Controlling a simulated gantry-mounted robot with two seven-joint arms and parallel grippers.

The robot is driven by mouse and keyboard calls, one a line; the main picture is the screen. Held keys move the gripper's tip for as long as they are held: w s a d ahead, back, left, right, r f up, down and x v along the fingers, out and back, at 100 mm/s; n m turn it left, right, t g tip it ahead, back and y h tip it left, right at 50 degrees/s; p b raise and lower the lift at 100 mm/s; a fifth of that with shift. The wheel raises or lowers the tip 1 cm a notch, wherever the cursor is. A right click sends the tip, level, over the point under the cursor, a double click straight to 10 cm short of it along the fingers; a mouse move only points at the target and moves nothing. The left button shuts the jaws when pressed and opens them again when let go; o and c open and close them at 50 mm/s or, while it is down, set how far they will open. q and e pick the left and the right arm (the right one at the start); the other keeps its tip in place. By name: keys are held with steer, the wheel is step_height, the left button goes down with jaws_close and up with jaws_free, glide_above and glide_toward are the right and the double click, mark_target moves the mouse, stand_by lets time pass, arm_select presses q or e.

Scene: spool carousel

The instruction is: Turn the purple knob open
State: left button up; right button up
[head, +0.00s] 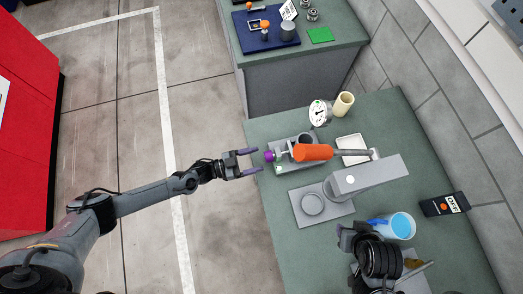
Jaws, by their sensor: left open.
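The purple knob (269,156) is a small round piece on the left end of a grey fixture (283,166), near the left edge of the green bench. An orange cylinder (313,152) lies on this fixture, to the right of the knob. My left gripper (259,160) is open, with its purple fingers pointing right at the knob. The fingertips are just left of the knob, one toward each side of it. I cannot tell whether they touch it or are at its height.
A round gauge (319,113) and a cream cylinder (343,104) stand behind the fixture. A grey stand with an overhanging arm (370,176) is to its right. A blue cup (402,225) and a dark switch box (444,204) are farther right.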

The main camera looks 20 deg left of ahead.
mark_target(269, 157)
arm_select(q)
steer(key=shift+x, duration=1.6)
steer(key=c, duration=1.1)
steer(key=shift+o, duration=0.2)
